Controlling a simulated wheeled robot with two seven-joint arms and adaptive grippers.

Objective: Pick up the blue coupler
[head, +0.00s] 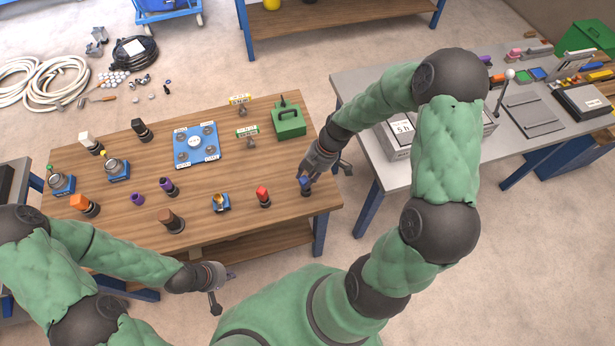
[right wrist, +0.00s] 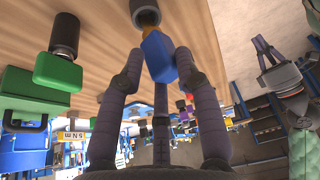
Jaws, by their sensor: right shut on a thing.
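The blue coupler (head: 306,190) is a small blue piece with a dark end, at the right edge of the wooden table. In the right wrist view its blue part (right wrist: 158,56) sits between the two fingers, with a dark cylinder (right wrist: 146,12) at its far end. My right gripper (head: 308,180) is shut on the coupler, and its fingers hide part of it in the head view. I cannot tell whether the coupler still touches the table. My left gripper (head: 228,275) is in front of the table's near edge, away from the coupler; its finger opening is unclear.
A green box with a handle (head: 289,120) is further back. A grey table (head: 362,128) stands to the right, across a floor gap.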

